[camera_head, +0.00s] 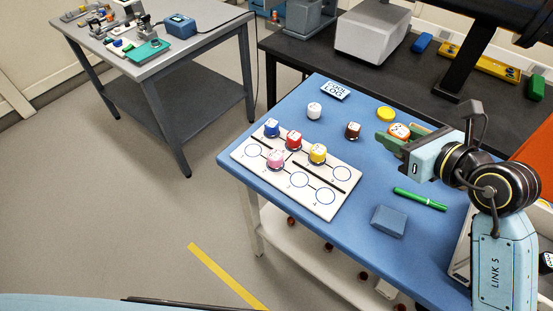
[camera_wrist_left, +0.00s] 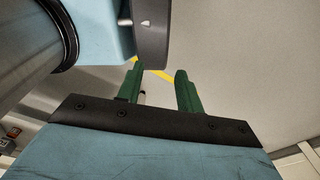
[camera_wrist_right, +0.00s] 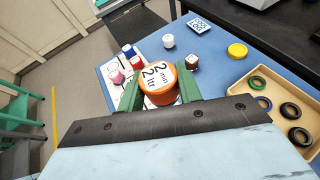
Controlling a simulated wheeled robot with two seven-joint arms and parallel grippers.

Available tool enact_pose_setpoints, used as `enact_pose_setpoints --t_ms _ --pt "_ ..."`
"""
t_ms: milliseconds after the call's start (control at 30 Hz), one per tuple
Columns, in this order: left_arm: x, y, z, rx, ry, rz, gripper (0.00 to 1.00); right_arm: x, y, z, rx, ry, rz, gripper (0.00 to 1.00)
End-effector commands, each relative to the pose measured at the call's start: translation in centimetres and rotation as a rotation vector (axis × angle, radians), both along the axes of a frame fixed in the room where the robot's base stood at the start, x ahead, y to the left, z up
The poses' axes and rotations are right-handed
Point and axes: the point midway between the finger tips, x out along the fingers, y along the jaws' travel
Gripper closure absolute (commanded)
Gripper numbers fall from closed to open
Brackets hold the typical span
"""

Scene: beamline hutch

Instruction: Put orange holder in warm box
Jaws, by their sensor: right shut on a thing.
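The orange holder (camera_head: 399,130) has a white top and is between the green fingers of my right gripper (camera_head: 396,136), over the right part of the blue table. In the right wrist view the orange holder (camera_wrist_right: 158,84) shows a white label with black writing, and the right gripper (camera_wrist_right: 158,92) is shut on it. Whether it touches the table is unclear. My left gripper (camera_wrist_left: 157,88) is open and empty above the floor; it is outside the head view. An orange surface (camera_head: 536,150) shows at the right edge; I cannot tell if it is the warm box.
The blue table (camera_head: 262,185) bears a white board (camera_head: 240,153) with blue, red, yellow and pink holders. White (camera_head: 314,110) and brown (camera_head: 352,130) holders, a yellow disc (camera_head: 386,114), green pen (camera_head: 420,199) and blue block (camera_head: 388,221) stand apart. A tray (camera_wrist_right: 235,98) holds several rings.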

Motion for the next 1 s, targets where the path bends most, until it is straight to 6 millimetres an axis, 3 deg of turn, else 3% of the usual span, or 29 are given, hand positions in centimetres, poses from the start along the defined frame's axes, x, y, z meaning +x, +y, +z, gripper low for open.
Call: enact_pose_setpoints --t_ms 100,300,533,1000 --pt "0.1 -0.1 -1.1 0.000 -0.002 0.000 0.64 1.5 2.5 -3.4 0.005 0.005 0.077 0.89" --pt "0.8 -0.1 -1.8 -0.002 -0.013 0.000 0.64 2.8 5.5 -7.1 0.002 -0.002 0.169 0.89" --pt "1.1 -0.2 -2.7 -0.003 -0.017 0.001 0.64 2.8 5.8 -11.5 0.002 -0.003 0.178 0.89" --pt "0.6 -0.1 -4.0 -0.002 -0.009 0.001 0.64 2.8 5.8 -16.5 0.001 -0.006 0.176 0.89"
